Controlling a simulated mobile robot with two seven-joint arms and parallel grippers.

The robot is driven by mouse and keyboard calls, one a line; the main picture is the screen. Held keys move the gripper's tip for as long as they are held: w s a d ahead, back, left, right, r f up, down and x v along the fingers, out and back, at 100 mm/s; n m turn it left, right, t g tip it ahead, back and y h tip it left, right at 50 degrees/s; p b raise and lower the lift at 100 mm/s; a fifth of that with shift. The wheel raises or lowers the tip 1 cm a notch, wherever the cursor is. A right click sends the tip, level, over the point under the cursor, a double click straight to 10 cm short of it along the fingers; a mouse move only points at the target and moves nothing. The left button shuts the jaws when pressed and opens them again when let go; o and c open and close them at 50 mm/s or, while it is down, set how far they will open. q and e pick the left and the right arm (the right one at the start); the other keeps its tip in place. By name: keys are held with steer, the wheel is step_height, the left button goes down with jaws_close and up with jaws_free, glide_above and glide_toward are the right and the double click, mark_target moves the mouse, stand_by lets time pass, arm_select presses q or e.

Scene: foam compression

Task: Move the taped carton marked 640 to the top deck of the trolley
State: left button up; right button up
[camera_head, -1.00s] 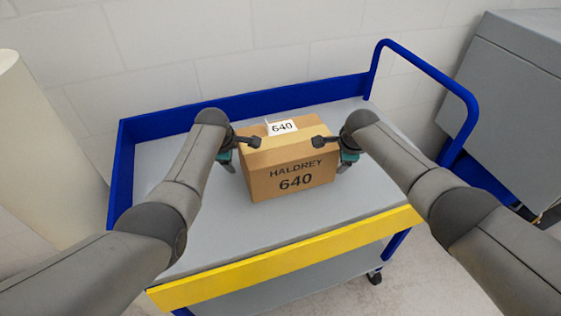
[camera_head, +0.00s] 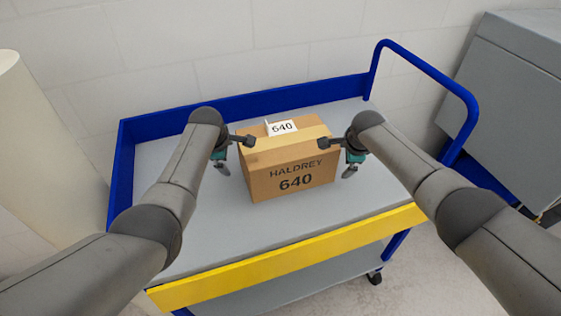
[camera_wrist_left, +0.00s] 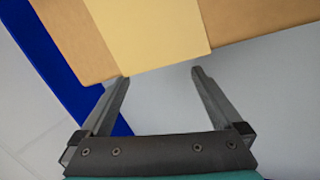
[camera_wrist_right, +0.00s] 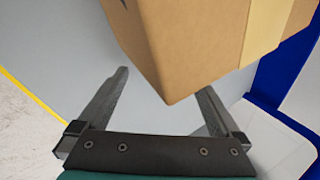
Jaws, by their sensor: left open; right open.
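The brown carton (camera_head: 290,172) marked HALDREY 640 stands upright on the grey top deck (camera_head: 215,240) of the trolley. A tape strip runs over its top, with a white 640 label (camera_head: 282,127) there. My left gripper (camera_head: 234,158) is open at the carton's left side; the left wrist view shows its fingers (camera_wrist_left: 158,75) spread below the carton's taped edge (camera_wrist_left: 150,35). My right gripper (camera_head: 338,158) is open at the carton's right side. In the right wrist view its open fingers (camera_wrist_right: 163,80) are near a carton corner (camera_wrist_right: 190,50). Neither gripper holds the carton.
The trolley has a blue rim (camera_head: 260,101) at the back, a blue handle (camera_head: 430,68) at the right and a yellow front edge (camera_head: 300,257). A grey cabinet (camera_head: 510,90) stands at the right. A cream cylinder (camera_head: 35,160) stands at the left. The deck in front of the carton is clear.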

arm_select(q)
steer(key=v, duration=1.1)
steer(key=shift+s+r, duration=0.15)
steer(key=shift+r, duration=0.15)
arm_select(e)
steer(key=v, duration=1.2)
stand_by(0.5)
